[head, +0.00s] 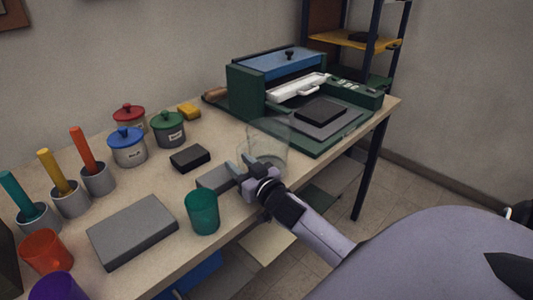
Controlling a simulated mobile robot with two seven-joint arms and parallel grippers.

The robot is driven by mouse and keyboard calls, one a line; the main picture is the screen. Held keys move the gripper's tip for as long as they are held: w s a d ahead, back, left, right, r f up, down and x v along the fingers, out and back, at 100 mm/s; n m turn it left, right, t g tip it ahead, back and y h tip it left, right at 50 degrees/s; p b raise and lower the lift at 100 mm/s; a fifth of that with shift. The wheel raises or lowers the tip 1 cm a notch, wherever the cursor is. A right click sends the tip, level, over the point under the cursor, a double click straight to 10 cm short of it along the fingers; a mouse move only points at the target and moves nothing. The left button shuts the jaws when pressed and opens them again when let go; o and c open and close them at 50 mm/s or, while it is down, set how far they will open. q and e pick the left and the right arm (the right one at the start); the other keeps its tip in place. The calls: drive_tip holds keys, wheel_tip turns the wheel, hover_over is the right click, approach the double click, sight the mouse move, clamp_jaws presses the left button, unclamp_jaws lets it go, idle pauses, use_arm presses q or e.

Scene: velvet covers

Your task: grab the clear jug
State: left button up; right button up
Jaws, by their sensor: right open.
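The clear jug (268,138) is a see-through vessel standing on the workbench, just in front of the green machine. My right gripper (241,164) is at the jug's near left side, with its arm coming in from the lower right. The gripper is open. Its fingers overlap the lower left part of the jug in the picture, and I cannot tell whether they touch it. The lower part of the jug is partly hidden by the gripper. My left gripper is not in view.
A teal cup (203,212) stands close to my right gripper on the left. A grey slab (132,232), a black block (190,158) and lidded jars (128,147) lie farther left. The green machine (247,95) stands behind the jug. The bench's front edge is near.

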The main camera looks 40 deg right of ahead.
clamp_jaws()
drive_tip(key=shift+r, duration=0.15)
